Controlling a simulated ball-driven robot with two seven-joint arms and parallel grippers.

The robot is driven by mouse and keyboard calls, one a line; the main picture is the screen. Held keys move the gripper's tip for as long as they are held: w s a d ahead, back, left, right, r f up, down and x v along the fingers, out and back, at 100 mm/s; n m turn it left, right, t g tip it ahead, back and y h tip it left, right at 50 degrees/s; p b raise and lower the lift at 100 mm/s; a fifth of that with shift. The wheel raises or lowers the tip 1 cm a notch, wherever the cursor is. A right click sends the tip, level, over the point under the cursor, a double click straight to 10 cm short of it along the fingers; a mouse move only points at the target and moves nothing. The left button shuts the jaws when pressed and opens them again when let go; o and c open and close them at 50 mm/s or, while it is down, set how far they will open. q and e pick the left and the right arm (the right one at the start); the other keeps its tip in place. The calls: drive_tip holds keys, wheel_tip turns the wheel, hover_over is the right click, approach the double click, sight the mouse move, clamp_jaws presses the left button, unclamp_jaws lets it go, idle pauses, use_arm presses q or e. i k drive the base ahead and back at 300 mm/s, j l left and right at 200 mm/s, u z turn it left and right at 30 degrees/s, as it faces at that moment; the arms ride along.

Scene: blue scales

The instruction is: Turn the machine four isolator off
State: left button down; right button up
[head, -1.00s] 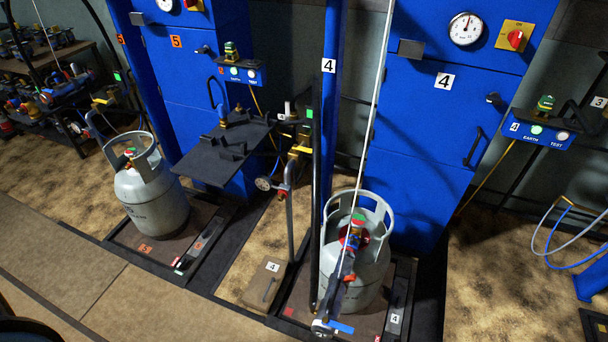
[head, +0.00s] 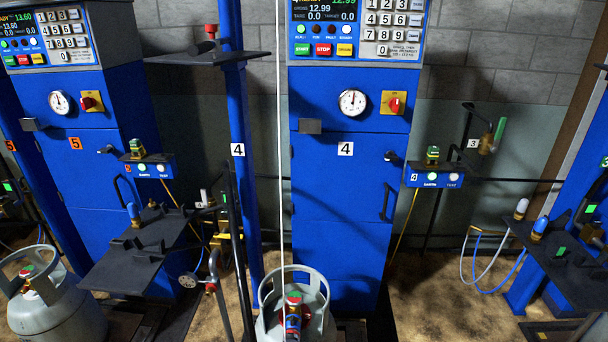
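The machine four cabinet (head: 345,175) is blue and stands in the middle of the head view, with a "4" label below its round gauge. Its isolator (head: 394,103) is a red rotary knob on a yellow plate, to the right of the gauge (head: 352,102). The knob's exact angle is too small to tell. Above it are a lit display (head: 323,11) reading 12.99 and a keypad (head: 396,20). Neither of my grippers shows in the view.
A grey gas cylinder (head: 272,326) stands before machine four, with a thin pale line hanging above it. Machine five (head: 88,170) has a similar isolator (head: 92,101) at the left. A dark shelf (head: 125,268) juts out between them. An earth test box (head: 435,178) is right of machine four.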

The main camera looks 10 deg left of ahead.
sight(393, 104)
drive_tip(key=l, duration=0.4)
drive_tip(key=i+l+z, duration=0.1)
drive_tip(key=l, duration=0.3)
drive_tip(key=i+l, duration=0.25)
drive_tip(key=i+l+z, duration=0.15)
drive_tip(key=l, duration=0.35)
drive_tip(key=i+l, duration=0.25)
drive_tip(key=l+z, duration=0.05)
drive_tip(key=l, duration=0.05)
